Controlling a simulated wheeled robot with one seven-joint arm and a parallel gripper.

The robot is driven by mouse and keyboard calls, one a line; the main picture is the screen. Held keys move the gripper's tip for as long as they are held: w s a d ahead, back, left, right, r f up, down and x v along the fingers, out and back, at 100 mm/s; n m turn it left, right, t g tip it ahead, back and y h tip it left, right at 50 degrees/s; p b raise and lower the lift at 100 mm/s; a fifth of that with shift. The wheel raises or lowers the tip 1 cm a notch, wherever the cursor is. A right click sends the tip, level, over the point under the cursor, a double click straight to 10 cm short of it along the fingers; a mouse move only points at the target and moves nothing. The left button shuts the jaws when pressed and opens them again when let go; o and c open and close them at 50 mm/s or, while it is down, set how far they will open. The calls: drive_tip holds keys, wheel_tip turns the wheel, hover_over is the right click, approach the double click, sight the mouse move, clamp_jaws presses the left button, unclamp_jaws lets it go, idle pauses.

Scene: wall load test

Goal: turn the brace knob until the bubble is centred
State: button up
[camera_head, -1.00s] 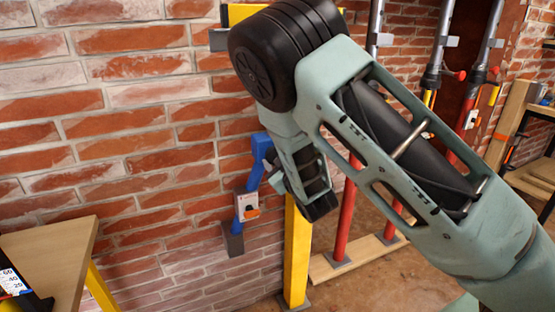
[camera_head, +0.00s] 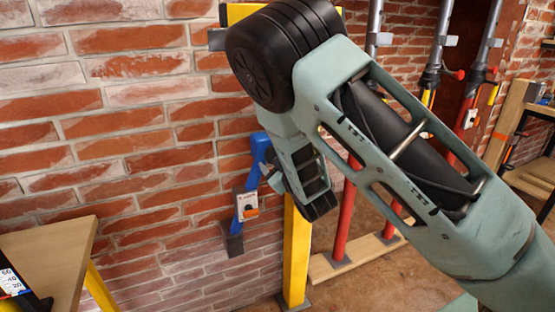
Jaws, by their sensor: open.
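A blue bent brace (camera_head: 242,230) stands against the brick wall left of centre, with a dark grey foot pad (camera_head: 232,245) at its lower end. A small white and orange box (camera_head: 245,206) with a dark round knob-like spot sits on the brace. The spot is too small to read a setting. My arm comes in from the lower right, bends at a black joint and points down close to the brace, covering part of it. My gripper cannot be made out; the arm hides that area. No bubble is discernible.
A yellow post (camera_head: 296,255) stands right of the brace. Red posts (camera_head: 347,212) stand on a wooden plank (camera_head: 365,258) farther right. A wooden table (camera_head: 50,255) with yellow legs is at the lower left. The brick wall (camera_head: 130,110) left of the brace is clear.

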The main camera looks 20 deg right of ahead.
drive_tip(key=s+p, duration=1.2)
drive_tip(key=s, duration=0.5)
drive_tip(key=shift+s, duration=0.25)
idle(0.3)
